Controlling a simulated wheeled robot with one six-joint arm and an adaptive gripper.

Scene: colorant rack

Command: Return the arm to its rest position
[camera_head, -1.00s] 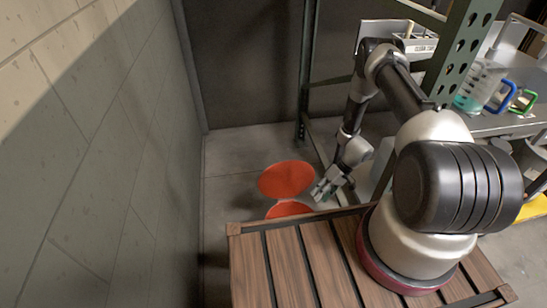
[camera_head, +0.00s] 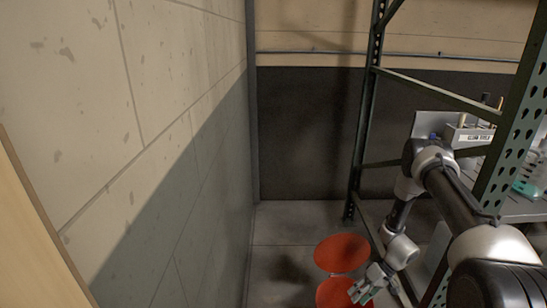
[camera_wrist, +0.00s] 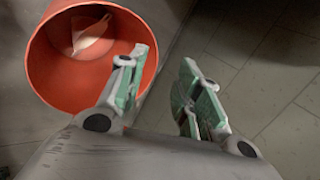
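My arm comes in from the lower right of the head view and bends down toward the floor. My gripper (camera_head: 362,291) hangs low beside two red round shapes. In the wrist view my gripper (camera_wrist: 162,68) is open, with a clear gap between its green-padded fingers and nothing between them. The left finger overlaps the rim of a red open bin (camera_wrist: 44,62) in that view. A pale object (camera_wrist: 92,36) lies inside the bin.
The upper red disc (camera_head: 342,252) lies above the lower one (camera_head: 338,292). A green metal rack (camera_head: 366,130) stands at right, with a labelled box (camera_head: 470,136) and a teal-filled container (camera_head: 528,188). A block wall (camera_head: 170,120) fills the left. Grey floor (camera_head: 285,235) shows between.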

